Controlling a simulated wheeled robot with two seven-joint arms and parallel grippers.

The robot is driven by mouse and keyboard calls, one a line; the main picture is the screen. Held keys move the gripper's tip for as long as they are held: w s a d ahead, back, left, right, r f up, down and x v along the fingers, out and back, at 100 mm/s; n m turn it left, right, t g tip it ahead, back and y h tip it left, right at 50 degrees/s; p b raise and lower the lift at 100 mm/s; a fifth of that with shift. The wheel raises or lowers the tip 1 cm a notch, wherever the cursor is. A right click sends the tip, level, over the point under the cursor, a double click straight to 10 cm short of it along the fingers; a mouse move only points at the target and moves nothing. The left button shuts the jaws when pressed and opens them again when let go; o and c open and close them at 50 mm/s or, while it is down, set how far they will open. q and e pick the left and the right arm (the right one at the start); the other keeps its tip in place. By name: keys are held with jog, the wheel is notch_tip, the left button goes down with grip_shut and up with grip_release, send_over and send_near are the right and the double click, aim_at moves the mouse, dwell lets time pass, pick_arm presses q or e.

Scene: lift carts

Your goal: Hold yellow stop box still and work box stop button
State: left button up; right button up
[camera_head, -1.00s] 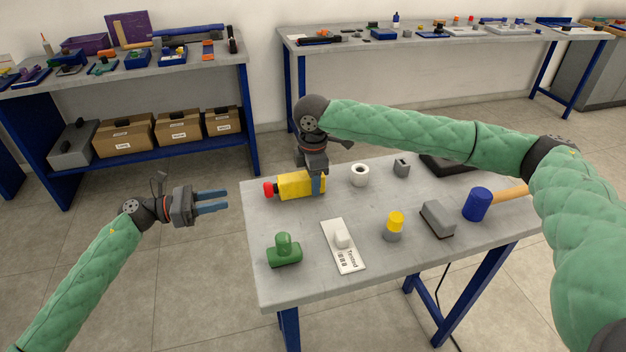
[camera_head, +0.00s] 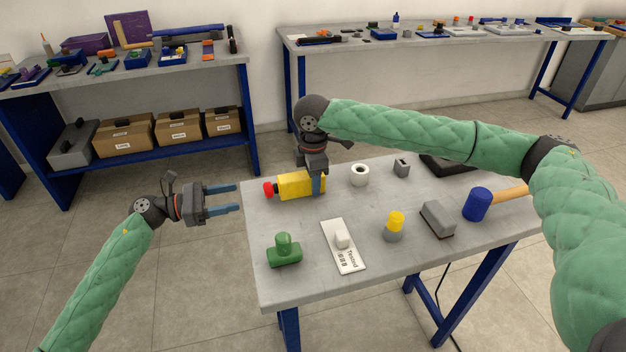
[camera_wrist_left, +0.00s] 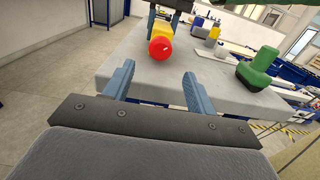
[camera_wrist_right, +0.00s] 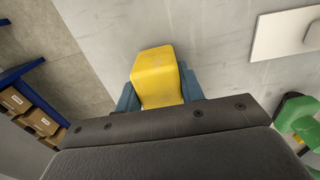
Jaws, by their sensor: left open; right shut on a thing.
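The yellow stop box (camera_head: 294,184) lies at the left edge of the grey table, its red stop button (camera_head: 269,189) facing left. My right gripper (camera_head: 318,187) comes down from above and is shut on the box's right part; the box fills the jaws in the right wrist view (camera_wrist_right: 157,80). My left gripper (camera_head: 228,199) is open and empty, left of the table edge, with a gap to the button. In the left wrist view the red button (camera_wrist_left: 161,50) faces me beyond and between the open fingers (camera_wrist_left: 155,85).
A green object (camera_head: 284,252) stands at the table's front left corner.

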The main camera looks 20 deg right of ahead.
aim_at(262, 200)
pick_arm(q)
jog(key=shift+d, duration=4.35)
jog(key=c, duration=0.9)
